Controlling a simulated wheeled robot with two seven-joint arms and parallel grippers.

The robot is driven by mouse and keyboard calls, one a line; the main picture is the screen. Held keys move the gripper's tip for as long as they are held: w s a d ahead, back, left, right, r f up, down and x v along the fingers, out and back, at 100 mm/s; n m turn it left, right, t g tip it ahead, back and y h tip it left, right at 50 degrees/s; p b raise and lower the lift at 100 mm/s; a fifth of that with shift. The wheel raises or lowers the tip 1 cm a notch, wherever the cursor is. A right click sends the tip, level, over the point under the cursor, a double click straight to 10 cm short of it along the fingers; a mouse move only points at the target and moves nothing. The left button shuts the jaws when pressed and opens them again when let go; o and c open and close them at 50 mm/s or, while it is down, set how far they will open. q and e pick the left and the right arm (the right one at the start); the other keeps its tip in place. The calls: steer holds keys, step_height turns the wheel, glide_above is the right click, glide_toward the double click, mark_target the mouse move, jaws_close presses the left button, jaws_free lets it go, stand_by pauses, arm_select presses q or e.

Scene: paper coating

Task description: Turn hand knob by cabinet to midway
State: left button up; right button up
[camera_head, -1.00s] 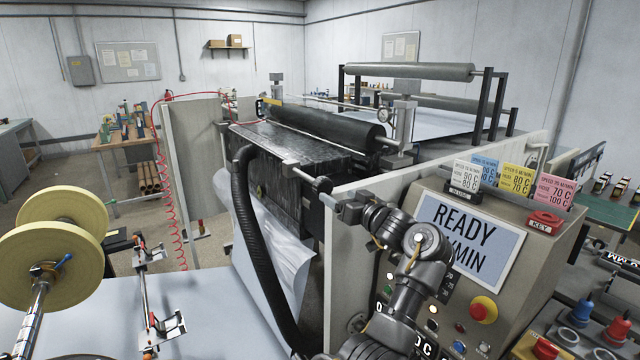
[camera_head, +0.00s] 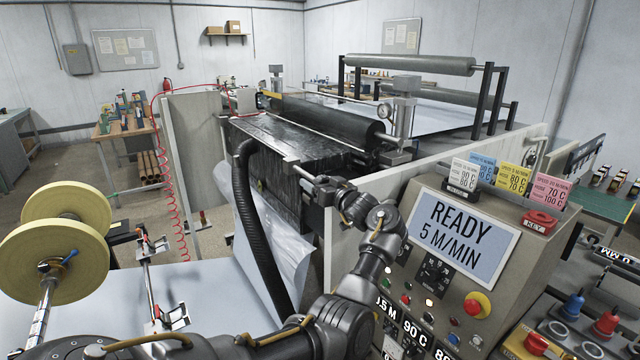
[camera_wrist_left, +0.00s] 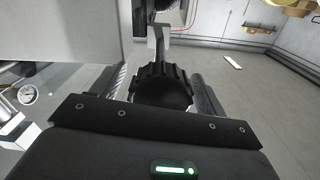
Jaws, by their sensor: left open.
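The hand knob (camera_wrist_left: 160,86) is black with a ribbed rim. In the left wrist view it sits between the two fingers of my left gripper (camera_wrist_left: 163,95), with a metal part beyond it. The fingers are apart, one on each side; I cannot tell whether either touches it. In the head view my left gripper (camera_head: 318,184) is at the near end of a short metal shaft (camera_head: 297,166) on the coating machine, and it mostly hides the knob. The control cabinet (camera_head: 497,262) stands to the right. My right gripper is not in view.
A pale panel (camera_head: 360,185) stands close to the right of the gripper. A thick black hose (camera_head: 250,225) hangs to its left. The cabinet's screen (camera_head: 462,236) reads READY 5 M/MIN. Paper rolls (camera_head: 55,262) are at the left. Pale flooring beyond the knob is mostly clear.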

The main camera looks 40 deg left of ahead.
arm_select(q)
steer(key=c, duration=1)
steer(key=shift+f+n+b, duration=0.2)
steer(key=shift+n+b, duration=0.3)
steer(key=shift+b, duration=0.3)
steer(key=n+b, duration=1)
steer(key=b, duration=0.1)
steer(key=shift+n+b, duration=0.3)
steer(key=shift+b, duration=0.1)
steer(key=n+b, duration=0.4)
steer(key=n, duration=0.1)
steer(key=shift+r, duration=0.1)
steer(key=shift+n+b, duration=0.35)
steer(key=shift+n, duration=0.35)
